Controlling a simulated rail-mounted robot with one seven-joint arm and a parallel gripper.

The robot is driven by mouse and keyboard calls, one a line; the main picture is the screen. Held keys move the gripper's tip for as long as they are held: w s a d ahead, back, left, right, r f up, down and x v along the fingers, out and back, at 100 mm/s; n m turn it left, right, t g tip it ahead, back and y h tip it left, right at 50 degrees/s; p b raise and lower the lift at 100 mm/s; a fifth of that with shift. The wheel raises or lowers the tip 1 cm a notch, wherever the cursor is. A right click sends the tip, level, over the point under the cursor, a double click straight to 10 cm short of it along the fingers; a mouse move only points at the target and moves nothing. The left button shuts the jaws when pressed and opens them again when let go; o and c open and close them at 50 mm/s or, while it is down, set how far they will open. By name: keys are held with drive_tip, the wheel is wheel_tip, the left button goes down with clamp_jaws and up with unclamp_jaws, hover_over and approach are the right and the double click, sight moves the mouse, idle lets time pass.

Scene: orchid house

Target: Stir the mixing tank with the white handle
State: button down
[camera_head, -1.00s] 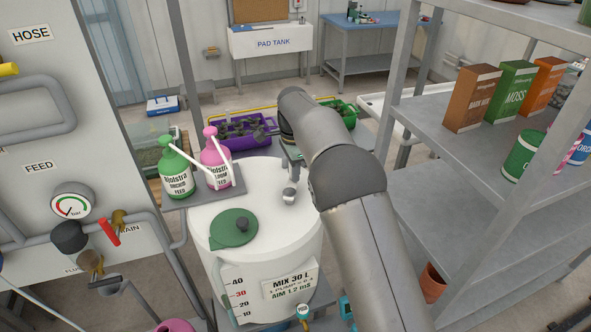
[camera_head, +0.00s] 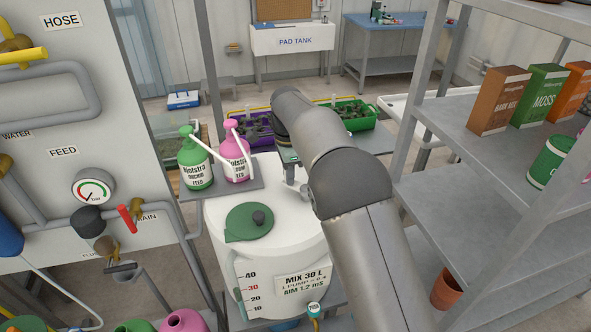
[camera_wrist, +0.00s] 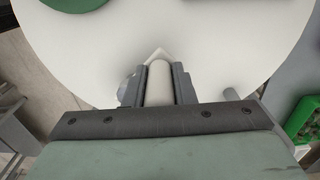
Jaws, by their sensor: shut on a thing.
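The white mixing tank (camera_head: 222,221) stands below my arm, with a green lid (camera_head: 243,224) on its top and a "MIX 30 L" label on its front. My gripper (camera_wrist: 160,85) is over the tank's white top in the wrist view. Its two dark fingers are shut on the white handle (camera_wrist: 160,80), which lies between them. In the head view my arm covers most of the gripper and the handle. The inside of the tank is hidden.
Green and pink feed bottles (camera_head: 194,163) stand on a small shelf (camera_head: 213,194) left of the tank. A metal rack (camera_head: 465,168) with boxes is close on the right. The pipe panel (camera_head: 130,80) is on the left. A green crate (camera_head: 362,122) is behind my arm.

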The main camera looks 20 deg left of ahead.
drive_tip(key=shift+s+f+b, duration=0.2)
drive_tip(key=shift+s+b, duration=0.05)
drive_tip(key=shift+b, duration=0.05)
drive_tip(key=shift+s+d+b, duration=0.15)
drive_tip(key=shift+s+b, duration=0.65)
drive_tip(key=shift+s, duration=0.3)
drive_tip(key=shift+s+d+r, duration=0.1)
drive_tip(key=shift+s, duration=0.35)
drive_tip(key=s+d+b, duration=0.2)
drive_tip(key=b, duration=0.1)
drive_tip(key=shift+s+d, duration=0.15)
drive_tip(key=shift+s, duration=0.05)
drive_tip(key=shift+s+d+r, duration=0.1)
drive_tip(key=shift+d, duration=0.05)
